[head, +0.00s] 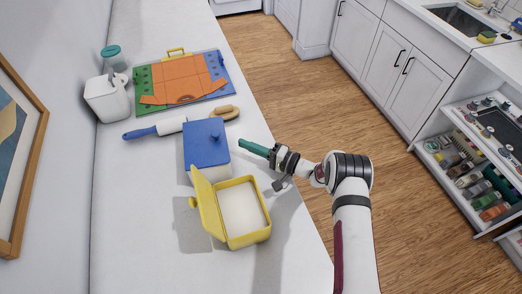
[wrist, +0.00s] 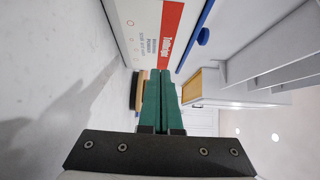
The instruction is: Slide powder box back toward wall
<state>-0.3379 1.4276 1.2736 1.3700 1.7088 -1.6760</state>
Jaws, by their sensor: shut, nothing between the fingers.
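A white box with a blue knobbed lid (head: 206,140) stands upright on the white counter. Its printed side with a red label (wrist: 168,30) shows up close in the wrist view. A yellow box (head: 240,212) with its lid open toward the left holds white powder. I cannot tell for certain which one the task calls the powder box. My gripper (head: 243,147) has green fingers, shut and empty. It is just right of the blue-lidded box, on the side away from the wall. In the wrist view the fingers (wrist: 160,75) reach beside the printed side; contact is unclear.
The wall (head: 60,215) runs along the counter's left edge. A rolling pin-like tool with a blue handle (head: 140,133), a wooden brush (head: 224,114), a coloured board (head: 218,73) and a white bin (head: 108,100) lie beyond the boxes. Bare counter (head: 145,190) lies left of both boxes.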

